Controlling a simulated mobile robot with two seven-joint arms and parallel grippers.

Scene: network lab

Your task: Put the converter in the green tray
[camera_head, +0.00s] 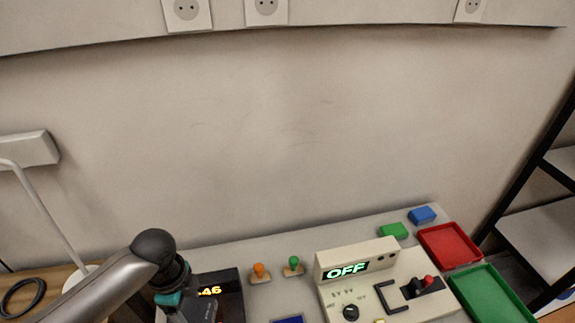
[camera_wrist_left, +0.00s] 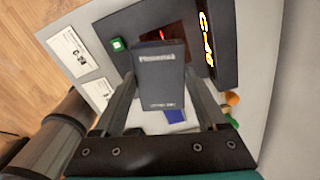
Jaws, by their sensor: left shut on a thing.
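My left gripper (camera_wrist_left: 160,93) is shut on a dark grey box with pale lettering, which I take to be the converter (camera_wrist_left: 158,72). The box sits between the two fingers, over the panel. In the head view my left arm comes in from the lower left, and its wrist end hides most of the held box. The green tray (camera_head: 490,293) lies at the right end of the panel, in front of the red tray, well to the right of my left gripper. The part of it that shows is empty. My right gripper is not in view.
A red tray (camera_head: 449,246), green block (camera_head: 393,231) and blue block (camera_head: 422,215) lie at the back right. A cream console reading OFF (camera_head: 347,272) stands between my left gripper and the green tray. Orange (camera_head: 260,272) and green (camera_head: 293,265) knobs stand upright nearby.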

